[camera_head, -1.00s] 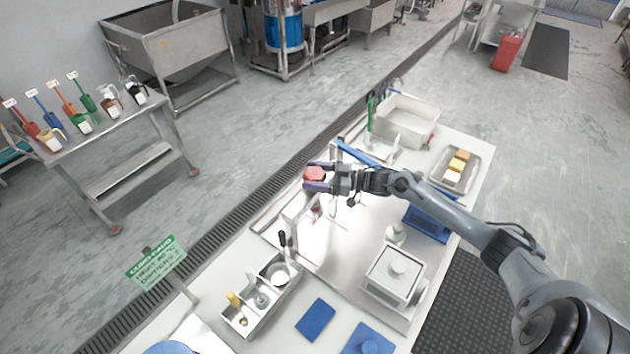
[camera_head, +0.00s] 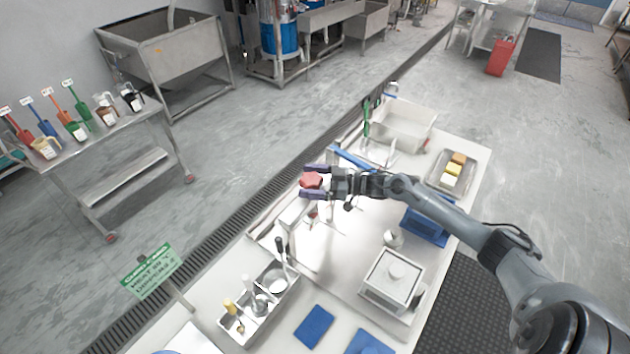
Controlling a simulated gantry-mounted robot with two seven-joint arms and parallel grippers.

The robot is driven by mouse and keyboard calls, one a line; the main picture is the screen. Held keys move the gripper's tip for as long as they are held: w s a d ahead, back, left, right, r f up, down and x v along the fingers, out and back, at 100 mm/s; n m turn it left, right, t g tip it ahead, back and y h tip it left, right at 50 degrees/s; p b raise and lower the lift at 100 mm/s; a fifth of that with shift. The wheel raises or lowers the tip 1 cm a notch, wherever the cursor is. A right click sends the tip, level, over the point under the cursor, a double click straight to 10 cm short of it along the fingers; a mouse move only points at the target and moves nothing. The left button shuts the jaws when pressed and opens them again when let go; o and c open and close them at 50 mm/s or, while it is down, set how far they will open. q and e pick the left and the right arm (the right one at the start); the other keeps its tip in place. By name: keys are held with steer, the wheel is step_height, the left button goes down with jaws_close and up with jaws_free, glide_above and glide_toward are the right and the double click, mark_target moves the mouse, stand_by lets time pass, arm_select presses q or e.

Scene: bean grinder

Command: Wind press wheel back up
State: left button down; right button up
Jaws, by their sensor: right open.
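The press wheel shows as a small red knob (camera_head: 311,180) above the metal press frame (camera_head: 292,214) at the middle of the bench. My right gripper (camera_head: 312,181) comes in from the right with its two purple-tipped fingers spread, one on each side of the red knob. The knob lies between the fingers; I cannot tell whether they touch it. The gripper and arm hide part of the press behind it. My left gripper is not in view.
A metal caddy with tools (camera_head: 258,303) stands at the front left, near a green sign (camera_head: 152,270). A scale-like box (camera_head: 392,277), blue mats (camera_head: 314,326), a white bin (camera_head: 404,124) and a tray with yellow blocks (camera_head: 452,172) take up the bench. Steel sheet between is mostly clear.

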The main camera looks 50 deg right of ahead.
steer(key=shift+s+d, duration=0.1)
steer(key=v, duration=1)
steer(key=shift+s, duration=0.25)
steer(key=shift+d, duration=0.1)
